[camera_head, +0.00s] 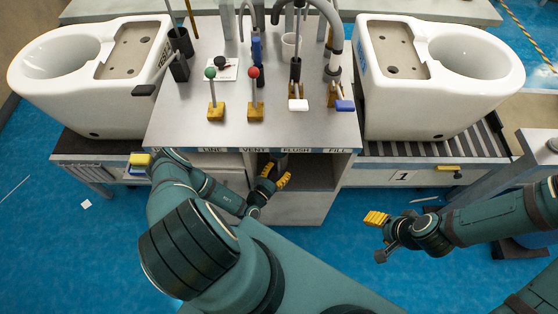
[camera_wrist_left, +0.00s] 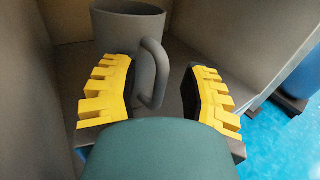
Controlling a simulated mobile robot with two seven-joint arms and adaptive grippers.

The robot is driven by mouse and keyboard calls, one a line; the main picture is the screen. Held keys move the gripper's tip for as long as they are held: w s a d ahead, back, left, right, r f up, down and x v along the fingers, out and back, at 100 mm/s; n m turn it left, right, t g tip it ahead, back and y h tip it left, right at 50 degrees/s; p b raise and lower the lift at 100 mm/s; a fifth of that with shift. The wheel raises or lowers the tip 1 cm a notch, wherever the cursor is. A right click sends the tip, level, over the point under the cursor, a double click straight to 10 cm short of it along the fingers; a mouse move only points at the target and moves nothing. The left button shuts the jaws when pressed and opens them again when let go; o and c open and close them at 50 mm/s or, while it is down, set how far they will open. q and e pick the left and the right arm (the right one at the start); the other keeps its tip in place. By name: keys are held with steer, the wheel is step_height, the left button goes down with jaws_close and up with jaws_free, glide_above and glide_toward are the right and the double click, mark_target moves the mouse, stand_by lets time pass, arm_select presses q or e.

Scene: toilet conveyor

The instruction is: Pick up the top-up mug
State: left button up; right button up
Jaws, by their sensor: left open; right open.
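A grey mug (camera_wrist_left: 125,38) stands upright in the open cubby (camera_head: 310,175) under the counter, its loop handle facing my left gripper. My left gripper (camera_wrist_left: 160,98) is open in the cubby, with yellow pads at both sides of the handle in the left wrist view. Neither pad visibly grips the handle. In the head view my left gripper (camera_head: 272,178) reaches into the cubby and the mug is mostly hidden. My right gripper (camera_head: 379,237) is open and empty over the blue floor at the right.
The cubby's walls stand close around my left gripper. The counter (camera_head: 270,125) above holds levers, knobs and a white cup (camera_head: 290,46). White toilets stand on conveyors at the left (camera_head: 125,75) and right (camera_head: 440,75). The blue floor (camera_head: 345,245) between my arms is clear.

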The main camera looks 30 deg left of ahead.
arm_select(q)
jaws_close()
